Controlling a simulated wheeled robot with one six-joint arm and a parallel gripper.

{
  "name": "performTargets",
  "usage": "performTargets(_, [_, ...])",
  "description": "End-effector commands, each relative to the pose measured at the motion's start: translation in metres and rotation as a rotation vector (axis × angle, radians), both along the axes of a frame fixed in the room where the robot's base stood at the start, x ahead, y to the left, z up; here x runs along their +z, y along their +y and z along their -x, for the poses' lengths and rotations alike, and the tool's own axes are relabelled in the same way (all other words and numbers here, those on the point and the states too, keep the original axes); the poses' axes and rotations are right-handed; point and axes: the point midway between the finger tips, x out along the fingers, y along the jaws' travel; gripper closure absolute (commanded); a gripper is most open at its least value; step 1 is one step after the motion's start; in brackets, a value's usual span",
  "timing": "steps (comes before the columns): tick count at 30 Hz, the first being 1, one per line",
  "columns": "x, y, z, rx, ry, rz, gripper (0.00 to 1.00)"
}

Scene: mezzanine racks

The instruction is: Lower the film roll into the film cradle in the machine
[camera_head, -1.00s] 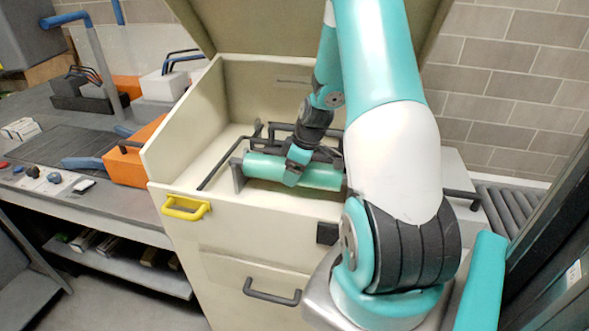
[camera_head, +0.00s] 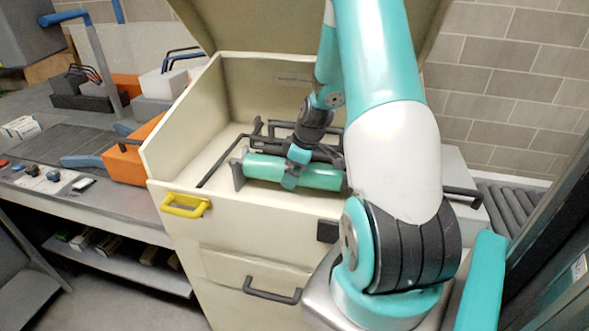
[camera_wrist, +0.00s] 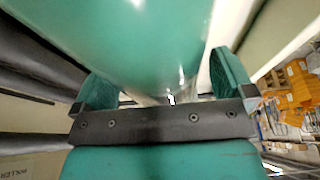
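The film roll (camera_head: 265,167) is a teal cylinder lying level, low inside the open cream machine (camera_head: 230,232). Its left end is at a grey upright bracket of the film cradle (camera_head: 237,176). Its right end is hidden behind my arm, and I cannot tell whether the roll rests in the cradle. My gripper (camera_head: 290,181) is across the roll's middle from above, with a teal finger down its front side. In the wrist view the roll (camera_wrist: 140,40) lies between the two teal fingers of my gripper (camera_wrist: 165,85), which sit against its sides.
Dark bars (camera_head: 330,153) stand behind the roll inside the machine. The raised lid (camera_head: 250,25) rises behind. A yellow handle (camera_head: 186,206) and a dark drawer handle (camera_head: 272,291) are on the front. A cluttered bench (camera_head: 100,208) is left, a roller conveyor (camera_head: 508,205) right.

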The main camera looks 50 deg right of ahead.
Motion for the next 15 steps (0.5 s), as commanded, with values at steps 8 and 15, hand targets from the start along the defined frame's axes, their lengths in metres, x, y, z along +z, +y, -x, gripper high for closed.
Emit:
performTargets(8, [0.01,-0.002,0.003,-0.002,-0.001,0.001,0.0])
performTargets(15, [0.061,-0.008,0.018,-0.002,-0.004,0.005,0.0])
